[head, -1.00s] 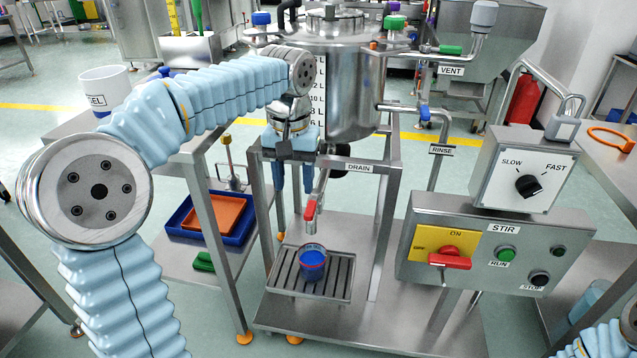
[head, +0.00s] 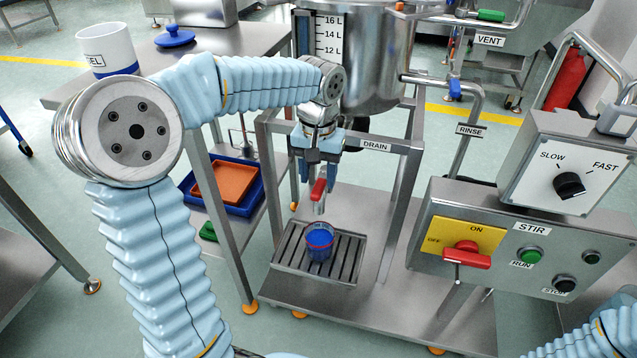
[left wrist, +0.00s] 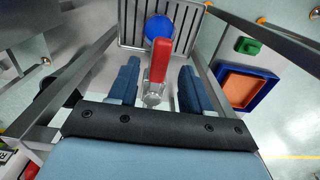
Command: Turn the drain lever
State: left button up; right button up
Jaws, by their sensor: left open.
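The drain lever, a small red handle (head: 318,190) on a metal outlet, sits in front of the steel tank below the DRAIN label (head: 376,147). It points toward the blue cup in the left wrist view (left wrist: 160,55). My left gripper (head: 318,182) is open, with its blue fingers pointing down around the lever's place. In the left wrist view the lever lies between the two spread fingers (left wrist: 157,88), with gaps on both sides. The blue cup (head: 319,240) stands on the slatted drip tray (head: 347,272) below. My right gripper is not in view.
The steel tank (head: 375,70) stands behind my left gripper. The frame posts (head: 400,190) rise beside it. A control panel (head: 497,235) with a red switch is to the right. A side table (head: 210,65) holds a mug and a blue lid.

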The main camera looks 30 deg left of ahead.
aim_at(321, 183)
pick_arm(q)
jog(key=shift+f, duration=1.3)
grip_shut()
